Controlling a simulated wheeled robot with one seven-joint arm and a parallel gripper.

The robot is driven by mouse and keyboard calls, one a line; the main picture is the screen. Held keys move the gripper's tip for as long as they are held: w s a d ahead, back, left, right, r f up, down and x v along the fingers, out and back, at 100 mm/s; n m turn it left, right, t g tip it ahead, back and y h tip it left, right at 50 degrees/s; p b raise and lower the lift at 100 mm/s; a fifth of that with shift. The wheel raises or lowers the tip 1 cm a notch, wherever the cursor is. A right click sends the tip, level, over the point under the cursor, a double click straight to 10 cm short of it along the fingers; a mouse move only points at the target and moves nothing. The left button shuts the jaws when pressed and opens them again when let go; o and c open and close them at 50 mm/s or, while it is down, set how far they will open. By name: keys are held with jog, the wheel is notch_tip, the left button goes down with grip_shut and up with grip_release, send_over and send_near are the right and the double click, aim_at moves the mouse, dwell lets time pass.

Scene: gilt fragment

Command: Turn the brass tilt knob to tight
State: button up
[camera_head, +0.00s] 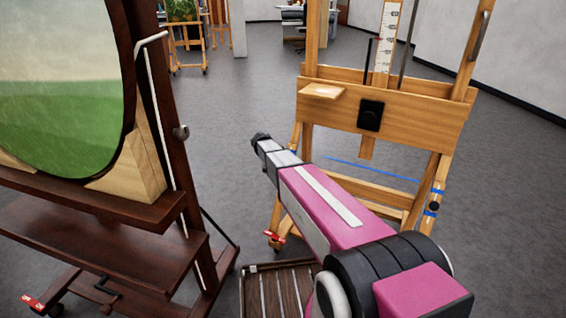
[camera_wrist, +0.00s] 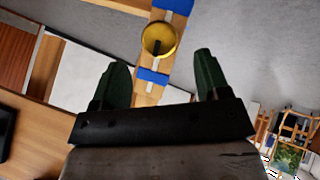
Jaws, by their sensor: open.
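The brass knob (camera_wrist: 150,38) shows in the wrist view as a round yellow cup with a dark bar across it. It sits on a light wooden post (camera_wrist: 167,64) between two blue bands. My gripper (camera_wrist: 160,58) is open, its two green fingers apart and empty. The knob appears between and just beyond the fingertips; contact is not visible. Its tight mark cannot be read. My fingers and the brass knob cannot be made out there.
A dark wooden easel (camera_head: 120,205) with an oval green picture (camera_head: 65,85) stands close on the left. A slatted wooden thing (camera_head: 283,290) lies low in front. Another blue-banded dark knob (camera_head: 434,206) is on the light easel's right leg. Grey floor is open behind.

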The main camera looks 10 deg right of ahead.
jog(key=v, duration=0.6)
jog(key=shift+s+a, duration=0.1)
jog(key=s+d+f+n+g+y, duration=0.1)
jog(key=s+d+y, duration=0.1)
jog(key=s, duration=0.9)
jog(key=s+d+f+n+g+y, duration=0.1)
jog(key=s+d+f+y, duration=0.1)
jog(key=s, duration=0.9)
jog(key=s+d+f+n+g+y, duration=0.1)
jog(key=s+d+n+g+y, duration=0.1)
jog(key=s, duration=0.9)
jog(key=shift+d+f+y, duration=0.2)
jog(key=shift+d+y, duration=0.2)
